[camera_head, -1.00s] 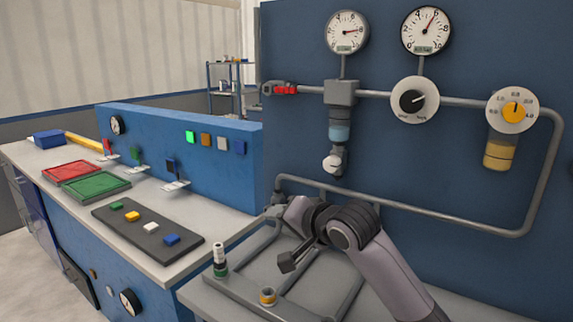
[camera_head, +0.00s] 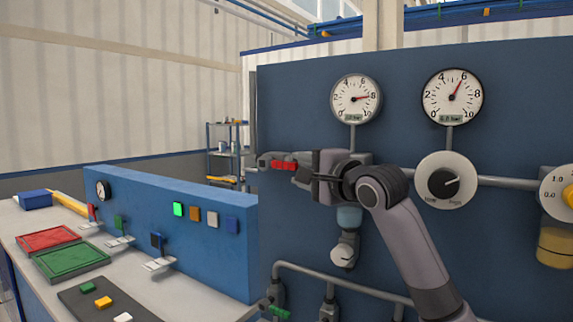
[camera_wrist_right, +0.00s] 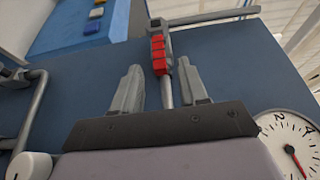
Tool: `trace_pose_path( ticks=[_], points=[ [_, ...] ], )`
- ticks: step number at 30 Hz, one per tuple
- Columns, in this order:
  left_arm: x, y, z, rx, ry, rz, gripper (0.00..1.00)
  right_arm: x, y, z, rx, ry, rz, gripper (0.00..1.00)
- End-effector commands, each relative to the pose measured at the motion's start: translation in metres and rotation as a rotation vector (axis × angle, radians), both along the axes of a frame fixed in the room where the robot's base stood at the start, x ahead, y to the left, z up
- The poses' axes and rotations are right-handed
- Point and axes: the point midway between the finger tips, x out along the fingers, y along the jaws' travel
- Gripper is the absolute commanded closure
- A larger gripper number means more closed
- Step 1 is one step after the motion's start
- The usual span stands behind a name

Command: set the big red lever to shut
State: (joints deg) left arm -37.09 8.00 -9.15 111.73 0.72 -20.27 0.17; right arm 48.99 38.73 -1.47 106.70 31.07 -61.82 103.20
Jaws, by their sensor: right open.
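The big red lever (camera_head: 283,165) is at the left end of the upper pipe on the blue panel. Its red grip lies roughly along the pipe line. It also shows in the right wrist view (camera_wrist_right: 158,52), just beyond my fingertips and in line with the gap between them. My right gripper (camera_head: 304,172) is open, right of the red grip and in front of the pipe. My left gripper is not in view.
Two round gauges (camera_head: 356,98) (camera_head: 452,96) and a black knob on a white dial (camera_head: 445,181) are on the panel, right of the lever. A white knob (camera_head: 343,256) hangs below the gripper. A bench with red (camera_head: 48,239) and green (camera_head: 72,259) trays stands left.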

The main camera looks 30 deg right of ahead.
Motion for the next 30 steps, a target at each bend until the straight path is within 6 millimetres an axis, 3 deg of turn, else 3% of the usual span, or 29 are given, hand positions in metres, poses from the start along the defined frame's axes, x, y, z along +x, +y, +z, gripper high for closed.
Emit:
trace_pose_path(
  ticks=[12,26,30],
  points=[
    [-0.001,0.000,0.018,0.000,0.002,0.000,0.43,0.051,0.000,0.001,-0.001,0.002,-0.001,0.57],
    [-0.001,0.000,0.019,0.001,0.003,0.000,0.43,0.061,0.000,-0.001,-0.003,0.002,-0.001,0.57],
    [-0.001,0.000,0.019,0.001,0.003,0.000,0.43,0.061,0.000,-0.001,-0.003,0.002,-0.001,0.99]
  ],
)
